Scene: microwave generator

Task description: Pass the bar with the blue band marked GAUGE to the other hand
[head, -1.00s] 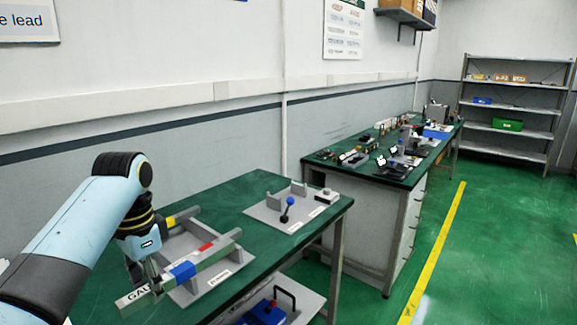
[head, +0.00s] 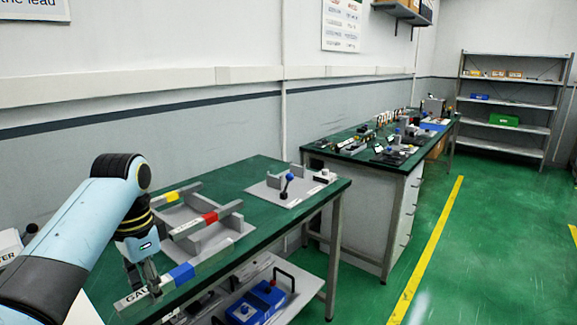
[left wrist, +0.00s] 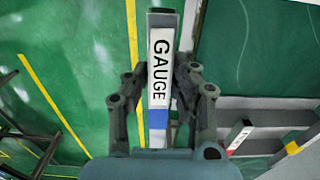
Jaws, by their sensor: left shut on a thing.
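The bar with the blue band (head: 181,273) marked GAUGE is in my left gripper (head: 150,288), at the lower left of the head view. The gripper is shut on it near its lettered end, and the blue-banded end points up and right. In the left wrist view the bar (left wrist: 160,60) stands upright in the picture between the fingers, its GAUGE lettering plain to see. The bar appears in front of the bench's near edge, clear of the rack. My right gripper is not in view.
On the green bench (head: 235,177) a grey rack (head: 225,235) bears a red-banded bar (head: 208,216) and a yellow-banded bar (head: 170,197). A blue box (head: 258,302) sits on the lower shelf. Green floor lies open at right.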

